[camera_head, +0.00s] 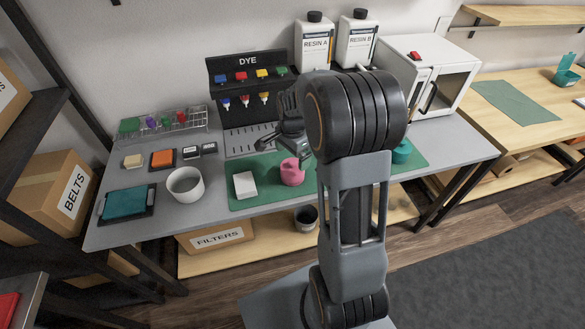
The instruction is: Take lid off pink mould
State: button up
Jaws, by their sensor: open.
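The pink mould (291,174) stands on the green mat (330,165) in the middle of the grey workbench. It is small in the picture, and I cannot make out where its lid meets the body. My gripper (283,148) is open, just above and behind the pink mould in the picture. I cannot tell whether its fingers touch the mould. My arm hides part of the mat and bench to the right of the mould.
A white block (245,185) lies left of the mould on the mat. A white-grey pot (185,185) stands further left. A teal round item (402,151) is right of my arm. The dye rack (248,65) and resin bottles (313,42) stand behind.

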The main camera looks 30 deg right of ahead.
aim_at(293, 162)
jog(key=shift+w+d+f, duration=0.1)
jog(key=shift+f, duration=2.95)
jog(key=c, duration=0.8)
